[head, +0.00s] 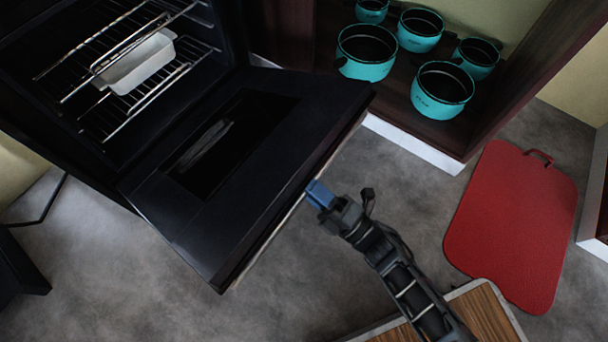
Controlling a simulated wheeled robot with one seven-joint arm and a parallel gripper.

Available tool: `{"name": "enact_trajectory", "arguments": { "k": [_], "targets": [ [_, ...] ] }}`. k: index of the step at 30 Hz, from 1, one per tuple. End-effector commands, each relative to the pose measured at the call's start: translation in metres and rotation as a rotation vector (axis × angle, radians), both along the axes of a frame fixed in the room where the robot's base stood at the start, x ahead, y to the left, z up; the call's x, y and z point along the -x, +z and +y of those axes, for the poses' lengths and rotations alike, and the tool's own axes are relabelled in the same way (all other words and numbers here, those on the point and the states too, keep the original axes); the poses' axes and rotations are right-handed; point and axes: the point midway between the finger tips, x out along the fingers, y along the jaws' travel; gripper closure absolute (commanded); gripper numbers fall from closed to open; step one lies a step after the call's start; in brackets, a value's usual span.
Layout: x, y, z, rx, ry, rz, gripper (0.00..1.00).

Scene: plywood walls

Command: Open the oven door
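The black oven door (235,160) is folded well down, showing its inner face and dark window. The oven cavity (75,45) is exposed, with wire racks (150,95) and a white baking dish (138,62) on a rack. A pale strip runs along the door's outer edge. My gripper (319,194), with blue fingertips, is at that outer edge, near its middle. Whether the fingers touch the door or hold anything there cannot be told, as their gap is not visible.
Several teal pots (441,90) stand in an open dark cabinet at the upper right. A red cutting board (513,222) lies on the grey floor. A wooden board (480,312) is below my arm. Floor left of my arm is clear.

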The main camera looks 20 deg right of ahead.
Motion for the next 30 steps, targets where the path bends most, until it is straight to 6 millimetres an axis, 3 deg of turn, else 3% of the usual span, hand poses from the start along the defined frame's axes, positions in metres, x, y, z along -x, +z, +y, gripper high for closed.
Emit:
{"name": "enact_trajectory", "arguments": {
  "k": [1, 8, 23, 24, 30],
  "targets": [
    [-0.006, -0.006, 0.007, 0.001, 0.01, -0.003, 1.0],
    [-0.004, -0.017, 0.006, -0.019, 0.015, -0.035, 1.0],
    [-0.003, -0.018, 0.006, -0.027, 0.017, -0.05, 1.0],
    [-0.003, -0.018, 0.006, -0.027, 0.017, -0.05, 0.71],
    [-0.003, -0.018, 0.006, -0.026, 0.017, -0.05, 0.52]
  ]
}}
